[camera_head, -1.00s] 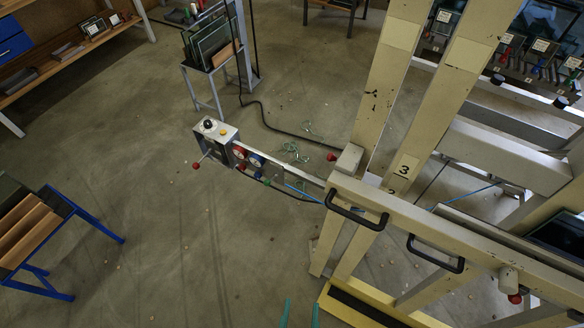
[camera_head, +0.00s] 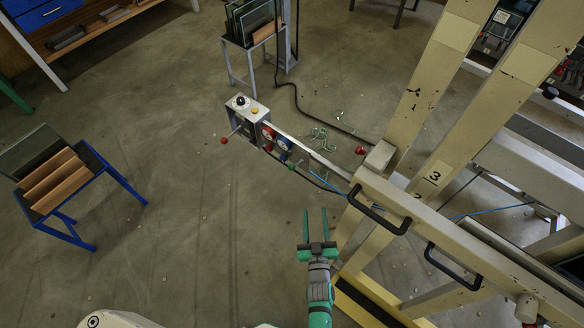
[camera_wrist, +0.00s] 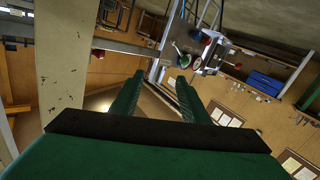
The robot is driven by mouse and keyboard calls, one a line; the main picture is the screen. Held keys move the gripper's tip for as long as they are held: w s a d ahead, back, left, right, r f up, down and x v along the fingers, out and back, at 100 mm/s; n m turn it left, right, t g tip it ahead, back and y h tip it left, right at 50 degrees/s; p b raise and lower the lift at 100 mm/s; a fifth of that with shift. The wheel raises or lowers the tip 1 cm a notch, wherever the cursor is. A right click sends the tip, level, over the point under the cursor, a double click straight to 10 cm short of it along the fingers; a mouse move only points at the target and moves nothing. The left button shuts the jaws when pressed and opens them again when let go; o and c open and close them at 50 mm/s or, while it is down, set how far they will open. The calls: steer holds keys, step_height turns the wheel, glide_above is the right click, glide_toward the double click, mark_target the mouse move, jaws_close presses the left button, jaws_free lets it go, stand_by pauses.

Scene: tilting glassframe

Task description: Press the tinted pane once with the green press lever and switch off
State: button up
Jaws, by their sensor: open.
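The green press lever (camera_head: 292,166) has a small green knob and sticks out below the rail of the cream frame (camera_head: 450,232). The control box (camera_head: 246,112) sits at the rail's far left end, with a black rotary knob (camera_head: 240,101) and a yellow button (camera_head: 255,111) on top. A red-knobbed lever (camera_head: 224,140) juts from its left side. My gripper (camera_head: 316,214) is open and empty, below and right of the green lever, apart from it. The control box also shows ahead of my fingers in the wrist view (camera_wrist: 213,56). I cannot make out the tinted pane clearly.
Black handles (camera_head: 378,212) stick out from the frame close to the right of my gripper. A blue stand (camera_head: 118,178) with wooden slats is at left. A glass rack (camera_head: 252,32) stands behind the box. The floor between is mostly clear.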

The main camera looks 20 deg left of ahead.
steer(key=y, duration=0.2)
glide_toward(292, 168)
steer(key=f, duration=0.1)
steer(key=shift+f+x, duration=0.2)
steer(key=shift+x, duration=5.35)
jaws_close()
